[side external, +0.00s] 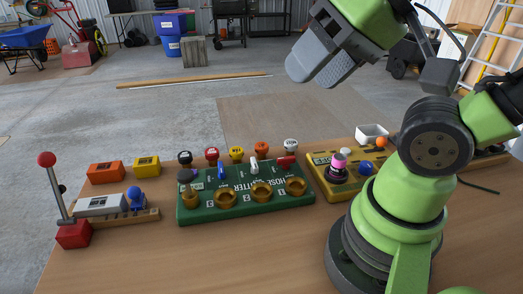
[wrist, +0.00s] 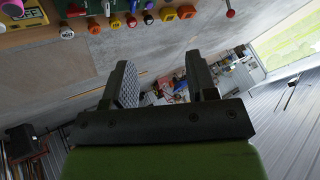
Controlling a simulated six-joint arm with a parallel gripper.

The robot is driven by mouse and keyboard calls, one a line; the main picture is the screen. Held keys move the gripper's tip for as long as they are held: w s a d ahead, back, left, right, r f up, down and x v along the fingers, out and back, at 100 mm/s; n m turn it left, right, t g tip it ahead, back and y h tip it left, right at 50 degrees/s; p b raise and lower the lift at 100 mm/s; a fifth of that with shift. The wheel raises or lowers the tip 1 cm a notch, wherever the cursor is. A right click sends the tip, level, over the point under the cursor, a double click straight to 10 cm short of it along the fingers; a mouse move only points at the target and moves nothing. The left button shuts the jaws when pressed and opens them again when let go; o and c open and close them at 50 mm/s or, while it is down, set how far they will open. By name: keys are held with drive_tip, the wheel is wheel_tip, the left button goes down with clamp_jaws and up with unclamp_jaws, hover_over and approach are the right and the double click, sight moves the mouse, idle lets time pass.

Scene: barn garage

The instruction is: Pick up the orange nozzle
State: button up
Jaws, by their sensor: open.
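The orange nozzle (side external: 262,148) stands in a row of coloured nozzles behind the green hose station board (side external: 247,206), between the yellow nozzle (side external: 236,154) and the white nozzle (side external: 291,146). In the wrist view the orange nozzle (wrist: 94,28) is small, near the top edge at the left. My gripper (side external: 322,62) is high above the table, right of the nozzle and well apart from it. In the wrist view my gripper (wrist: 160,68) has its two fingers spread with nothing between them.
A red-knobbed lever (side external: 47,160), orange block (side external: 105,172) and yellow block (side external: 146,166) stand at the left. A yellow board (side external: 320,175) with a pink-topped peg (side external: 338,162), a white bin (side external: 372,132) and an orange ball (side external: 381,142) are at the right.

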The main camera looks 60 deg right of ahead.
drive_tip(key=m+g+h, duration=0.2)
drive_tip(key=m+g, duration=0.5)
drive_tip(key=m, duration=2.1)
hover_over(262, 145)
drive_tip(key=f, duration=2)
drive_tip(key=shift+w+f, duration=0.2)
wheel_tip(262, 145, down, 4)
drive_tip(key=shift+r+m, duration=0.15)
drive_tip(key=shift+m, duration=0.15)
drive_tip(key=shift+s+f, duration=0.15)
drive_tip(key=shift+f, duration=1.45)
drive_tip(key=shift+s+f, duration=0.1)
drive_tip(key=shift+f, duration=1.45)
drive_tip(key=c, duration=0.7)
